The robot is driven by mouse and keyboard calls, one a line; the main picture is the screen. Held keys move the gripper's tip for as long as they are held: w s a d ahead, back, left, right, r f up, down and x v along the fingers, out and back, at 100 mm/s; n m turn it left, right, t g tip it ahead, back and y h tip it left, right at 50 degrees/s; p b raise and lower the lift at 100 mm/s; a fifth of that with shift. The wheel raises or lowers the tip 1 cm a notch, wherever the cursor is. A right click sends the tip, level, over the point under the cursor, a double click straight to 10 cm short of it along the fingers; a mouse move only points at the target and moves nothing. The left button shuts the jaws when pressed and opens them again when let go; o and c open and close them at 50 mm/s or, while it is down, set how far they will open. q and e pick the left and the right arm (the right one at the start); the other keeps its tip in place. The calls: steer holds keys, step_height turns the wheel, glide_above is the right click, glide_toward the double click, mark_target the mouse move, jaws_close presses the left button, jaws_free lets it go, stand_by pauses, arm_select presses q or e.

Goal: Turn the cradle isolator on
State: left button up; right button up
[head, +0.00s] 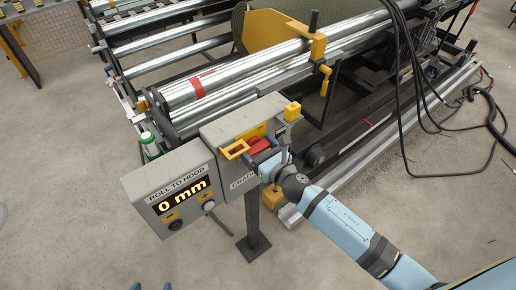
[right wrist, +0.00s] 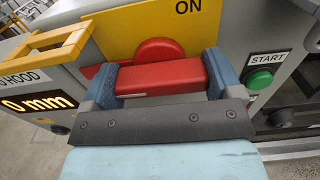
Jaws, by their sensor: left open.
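The cradle isolator is a red rotary handle (right wrist: 160,78) on a yellow plate (right wrist: 135,30) marked ON at its upper right. It is fixed to a grey box (head: 215,131), where the red handle (head: 259,145) also shows in the head view. The handle's bar lies about level across the wrist picture. My right gripper (head: 262,154) is at the box, with one blue finger at each end of the bar; the bar fills the gap between them. My left gripper (head: 151,286) shows only as two separated blue tips at the bottom edge of the head view, open and empty.
A green START button (right wrist: 260,79) is right of the handle. A yellow bracket (head: 235,149) sticks out left of it. A display box (head: 173,191) reading 0 mm stands at left. Metal rollers (head: 235,83) lie behind; black cables (head: 425,95) hang at right. The front floor is clear.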

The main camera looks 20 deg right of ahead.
steer(key=shift+m, duration=0.3)
steer(key=m, duration=0.8)
steer(key=shift+m, duration=0.4)
steer(key=m, duration=0.4)
steer(key=shift+m+p, duration=0.45)
steer(key=shift+m, duration=1.75)
steer(key=o, duration=0.7)
steer(key=shift+o, duration=0.2)
